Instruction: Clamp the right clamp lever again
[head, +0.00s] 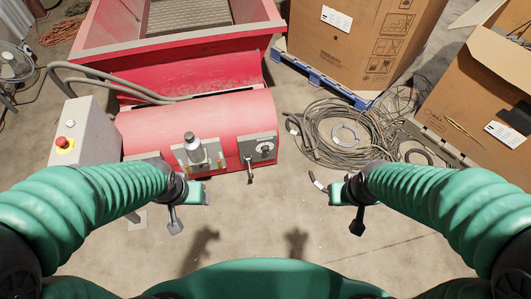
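The red machine (140,132) stands ahead, left of centre. On its front, the right metal plate (257,146) carries the right clamp lever (250,172), whose handle hangs down past the plate's lower edge. Further left, another plate (181,160) carries an upright silver cylinder (192,143) with a dark cap. My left gripper (206,192) is below and left of the right lever, apart from it. My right gripper (332,192) is over the floor, well right of the lever. Neither holds anything that I can see; the finger gaps are too small to make out.
A grey control box (88,130) with a red emergency button (65,144) stands left of the machine. Cardboard boxes (345,60) stand behind. The floor between my grippers is mostly clear.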

